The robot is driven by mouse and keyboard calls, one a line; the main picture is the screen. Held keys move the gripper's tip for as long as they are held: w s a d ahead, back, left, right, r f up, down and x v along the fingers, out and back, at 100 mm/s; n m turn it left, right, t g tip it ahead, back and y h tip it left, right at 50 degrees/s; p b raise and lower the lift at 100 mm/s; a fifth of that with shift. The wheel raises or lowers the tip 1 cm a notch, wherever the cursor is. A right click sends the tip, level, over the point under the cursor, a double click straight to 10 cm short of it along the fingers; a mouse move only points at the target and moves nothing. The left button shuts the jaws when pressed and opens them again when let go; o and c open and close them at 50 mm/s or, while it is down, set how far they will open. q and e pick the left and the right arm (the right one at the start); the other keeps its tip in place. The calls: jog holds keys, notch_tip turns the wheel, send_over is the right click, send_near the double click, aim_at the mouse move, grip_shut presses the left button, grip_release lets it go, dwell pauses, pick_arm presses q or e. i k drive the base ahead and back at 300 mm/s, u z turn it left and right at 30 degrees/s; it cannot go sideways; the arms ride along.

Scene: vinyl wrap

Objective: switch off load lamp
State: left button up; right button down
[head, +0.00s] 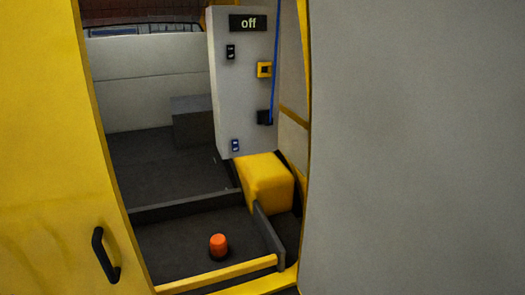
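A grey upright panel (235,90) stands in the middle of the head view. A black sign (248,23) at its top reads "off". Below it are a small black switch (230,51), a yellow-framed black square (264,69), a black box (264,117) with a blue cable (275,62), and a small blue-black switch (235,145) near the bottom. An orange cylinder (218,244) on a dark base stands on the dark floor; I cannot tell whether it is the load lamp or lit. Neither of my grippers is in view.
A yellow panel with a black handle (106,255) fills the left side. A large grey panel (420,150) with a yellow edge fills the right. Between them, a yellow block (267,182), low dark dividers and a yellow sill (220,273) bound the dark floor (160,170).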

aim_at(235, 143)
jog(key=u, duration=0.4)
jog(key=i, duration=0.85)
jog(key=u, duration=0.65)
